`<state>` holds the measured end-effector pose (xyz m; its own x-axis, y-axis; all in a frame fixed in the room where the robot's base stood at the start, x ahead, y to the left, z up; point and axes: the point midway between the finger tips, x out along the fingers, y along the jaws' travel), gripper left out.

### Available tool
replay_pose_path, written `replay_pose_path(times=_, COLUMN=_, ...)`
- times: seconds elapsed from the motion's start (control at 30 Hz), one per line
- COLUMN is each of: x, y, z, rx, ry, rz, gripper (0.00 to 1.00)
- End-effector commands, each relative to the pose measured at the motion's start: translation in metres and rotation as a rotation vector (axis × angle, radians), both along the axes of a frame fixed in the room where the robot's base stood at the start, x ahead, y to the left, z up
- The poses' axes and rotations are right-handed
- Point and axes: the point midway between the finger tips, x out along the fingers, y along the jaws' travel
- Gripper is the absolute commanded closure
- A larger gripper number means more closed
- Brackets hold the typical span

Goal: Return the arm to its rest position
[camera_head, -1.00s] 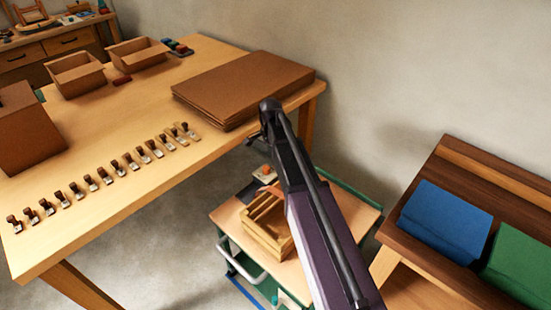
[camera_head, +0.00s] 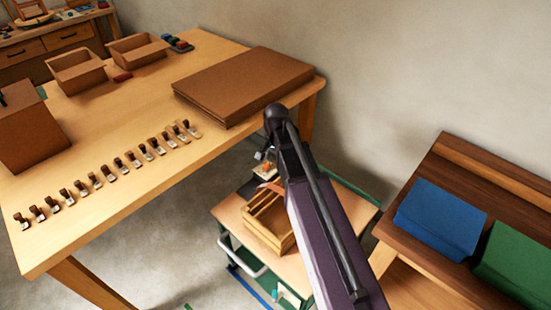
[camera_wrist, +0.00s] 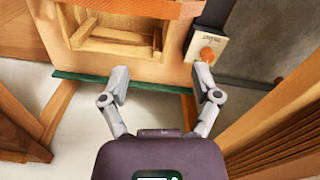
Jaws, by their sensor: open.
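My gripper (camera_wrist: 161,88) is open and empty in the wrist view, its two grey fingers spread apart. It hangs by the edge of a small cart (camera_head: 228,213), near a wooden crate (camera_wrist: 115,45) on the cart top. A stamp with an orange knob (camera_wrist: 207,54) on a pale block lies to the right of the crate, close to the right finger. In the head view my arm reaches up from the bottom and hides part of the cart and most of the gripper.
A long wooden table (camera_head: 120,210) stands at left with a row of several stamps (camera_head: 95,180), a stack of brown boards (camera_head: 240,85) and open boxes (camera_head: 75,72). At right a wooden bench (camera_head: 480,170) holds blue (camera_head: 440,218) and green (camera_head: 512,255) folders.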

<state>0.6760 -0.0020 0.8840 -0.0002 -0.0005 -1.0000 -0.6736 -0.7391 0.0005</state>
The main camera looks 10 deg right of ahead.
Motion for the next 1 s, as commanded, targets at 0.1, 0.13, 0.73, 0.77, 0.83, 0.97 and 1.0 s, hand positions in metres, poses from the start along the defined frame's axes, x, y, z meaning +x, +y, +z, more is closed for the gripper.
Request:
replay_pose_path(times=0.1, x=0.000, y=0.000, z=0.000, rx=0.000, ry=0.000, rz=-0.001, gripper=0.19)
replay_pose_path(times=0.13, x=0.000, y=0.000, z=0.000, rx=0.000, ry=0.000, rz=-0.001, gripper=0.19)
replay_pose_path(times=0.73, x=-0.041, y=0.000, z=0.010, rx=0.000, ry=0.000, rz=0.181, gripper=0.19)
replay_pose_path(times=0.77, x=-0.047, y=0.000, z=0.011, rx=0.000, ry=0.000, rz=0.213, gripper=0.19)
replay_pose_path(times=0.83, x=-0.063, y=0.000, z=0.015, rx=0.000, ry=0.000, rz=0.294, gripper=0.19)
replay_pose_path(times=0.97, x=-0.093, y=0.001, z=0.021, rx=0.000, ry=0.000, rz=0.451, gripper=0.19)
replay_pose_path(times=1.0, x=-0.101, y=0.001, z=0.023, rx=0.000, ry=0.000, rz=0.497, gripper=0.19)
